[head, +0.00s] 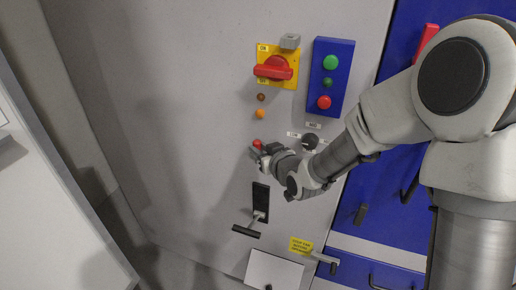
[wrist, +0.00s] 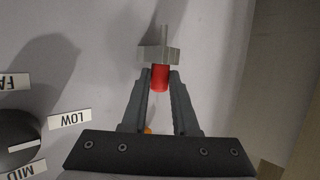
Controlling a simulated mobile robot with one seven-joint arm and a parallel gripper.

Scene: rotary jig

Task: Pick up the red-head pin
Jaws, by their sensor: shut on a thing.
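The red-head pin shows its red head (wrist: 160,78) between the two fingers of my gripper (wrist: 160,88) in the wrist view. The fingers are shut on the head from both sides. Just past the fingertips is a grey cross piece (wrist: 147,54), with a thin grey rod sticking out beyond it. I cannot tell whether this grey piece is part of the pin or a holder around it. In the head view the red head (head: 257,143) shows at the tip of my gripper (head: 260,152), in front of the grey panel.
The grey panel (head: 170,110) carries a red rotary switch on a yellow plate (head: 274,68), a blue button box (head: 332,75) and a black dial (head: 310,142) close to my gripper. Below are a black lever (head: 246,232) and a white plate (head: 273,270). The panel's left part is bare.

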